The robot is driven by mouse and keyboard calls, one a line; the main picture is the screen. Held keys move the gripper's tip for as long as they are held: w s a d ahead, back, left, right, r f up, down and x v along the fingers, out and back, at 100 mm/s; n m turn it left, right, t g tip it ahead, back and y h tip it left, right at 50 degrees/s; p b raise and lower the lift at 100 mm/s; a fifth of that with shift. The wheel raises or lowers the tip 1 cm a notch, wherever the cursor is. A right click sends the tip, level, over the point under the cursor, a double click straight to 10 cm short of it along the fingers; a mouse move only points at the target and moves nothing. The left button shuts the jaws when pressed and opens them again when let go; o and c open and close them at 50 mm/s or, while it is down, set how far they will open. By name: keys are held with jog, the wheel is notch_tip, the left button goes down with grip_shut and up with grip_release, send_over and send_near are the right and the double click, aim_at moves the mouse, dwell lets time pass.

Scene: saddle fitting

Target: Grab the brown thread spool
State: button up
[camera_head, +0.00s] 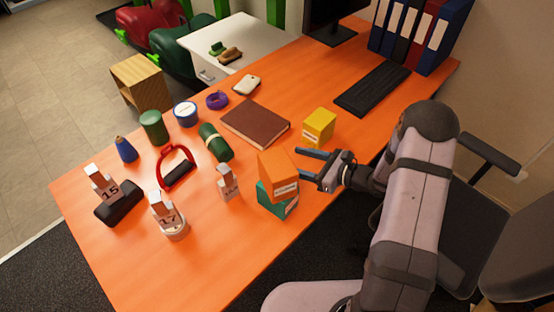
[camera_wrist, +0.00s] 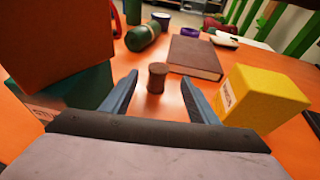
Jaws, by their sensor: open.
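The brown thread spool (camera_wrist: 157,77) stands upright on the orange table in the wrist view, ahead of my gripper and between the lines of its two fingers. I cannot make it out in the head view, where the stacked boxes seem to hide it. My gripper (camera_head: 303,165) is open and empty. It reaches in from the right, low over the table, between the yellow box and the stacked boxes. In the wrist view its fingers point at the spool, and I cannot tell whether the tips reach beside it.
An orange box (camera_head: 279,171) on a teal box (camera_head: 277,205) stands close to my gripper's left in the wrist view. A yellow box (camera_head: 319,125) stands close on its right. A brown book (camera_head: 256,121) and a green cylinder (camera_head: 215,142) lie beyond the spool.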

jog(key=shift+p+x, duration=0.3)
jog(key=shift+x, duration=0.85)
jog(key=shift+p+x, duration=0.95)
jog(key=shift+x, duration=1.2)
jog(key=shift+w+a, duration=0.1)
jog(key=shift+a, duration=0.35)
jog(key=c, duration=1.1)
